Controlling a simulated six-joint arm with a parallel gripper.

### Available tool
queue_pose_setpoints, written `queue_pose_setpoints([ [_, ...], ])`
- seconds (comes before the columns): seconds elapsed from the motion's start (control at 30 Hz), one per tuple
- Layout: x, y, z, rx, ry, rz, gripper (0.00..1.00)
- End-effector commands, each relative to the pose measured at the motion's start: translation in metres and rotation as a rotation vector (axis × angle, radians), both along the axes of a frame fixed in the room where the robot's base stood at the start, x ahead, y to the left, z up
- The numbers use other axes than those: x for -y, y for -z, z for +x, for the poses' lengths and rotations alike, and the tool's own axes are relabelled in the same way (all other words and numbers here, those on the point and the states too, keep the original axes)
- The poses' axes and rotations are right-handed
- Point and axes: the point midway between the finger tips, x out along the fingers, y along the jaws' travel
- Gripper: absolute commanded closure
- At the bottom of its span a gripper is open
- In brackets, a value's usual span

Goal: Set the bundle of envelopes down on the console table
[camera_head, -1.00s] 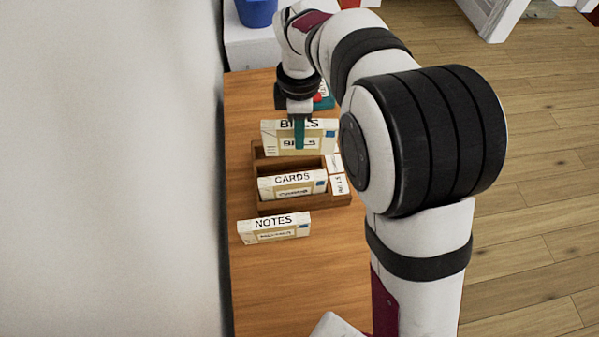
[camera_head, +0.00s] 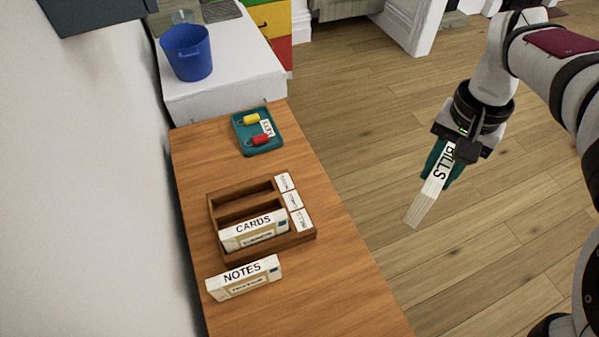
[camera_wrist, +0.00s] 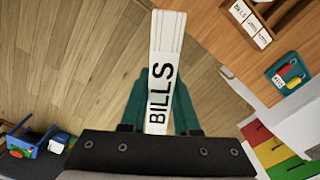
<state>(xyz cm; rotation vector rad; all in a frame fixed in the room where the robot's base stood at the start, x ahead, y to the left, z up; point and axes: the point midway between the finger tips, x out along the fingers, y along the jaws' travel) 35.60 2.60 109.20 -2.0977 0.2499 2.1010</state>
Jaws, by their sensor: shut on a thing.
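My gripper (camera_head: 442,168) is shut on the BILLS envelope bundle (camera_head: 426,204), a white bundle with black lettering. It holds the bundle in the air to the right of the console table (camera_head: 340,290), over the wood floor in the head view. In the wrist view the bundle (camera_wrist: 165,45) stands out between the teal fingers (camera_wrist: 162,95). The wooden sorter (camera_head: 306,236) on the table holds the CARDS bundle (camera_head: 254,231) in its front slot; the slots behind it look empty. The NOTES bundle (camera_head: 244,278) stands on the table in front of the sorter.
A teal tray (camera_head: 243,142) with yellow and red key tags lies at the table's far end. Beyond it a white cabinet (camera_head: 230,90) carries a blue bucket (camera_head: 187,53). Bare tabletop shows right of and in front of the sorter. A wall runs along the left.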

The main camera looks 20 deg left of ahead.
Motion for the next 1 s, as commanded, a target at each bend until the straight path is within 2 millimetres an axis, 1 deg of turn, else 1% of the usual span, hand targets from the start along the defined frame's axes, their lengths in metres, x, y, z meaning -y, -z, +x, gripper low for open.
queue_pose_setpoints([
  [0.13, 0.003, 0.011, 0.000, -0.001, 0.316, -0.002, 1.00],
  [0.27, -0.002, 0.026, 0.003, 0.000, 0.625, -0.004, 1.00],
  [0.37, -0.011, 0.041, 0.005, 0.000, 0.900, -0.006, 1.00],
  [0.47, -0.022, 0.060, 0.007, 0.001, 1.224, -0.007, 1.00],
  [0.5, -0.027, 0.068, 0.008, 0.003, 1.359, -0.007, 1.00],
  [0.6, -0.038, 0.086, 0.008, 0.004, 1.672, -0.007, 1.00],
  [0.7, -0.046, 0.098, 0.008, 0.003, 1.911, -0.004, 1.00],
  [0.8, -0.050, 0.105, 0.008, 0.005, 2.053, -0.001, 1.00],
  [0.87, -0.054, 0.109, 0.008, 0.005, 2.097, -0.002, 1.00],
  [0.97, -0.074, 0.122, 0.009, 0.003, 2.119, -0.004, 1.00],
  [1.0, -0.086, 0.129, 0.009, 0.003, 2.118, -0.004, 1.00],
])
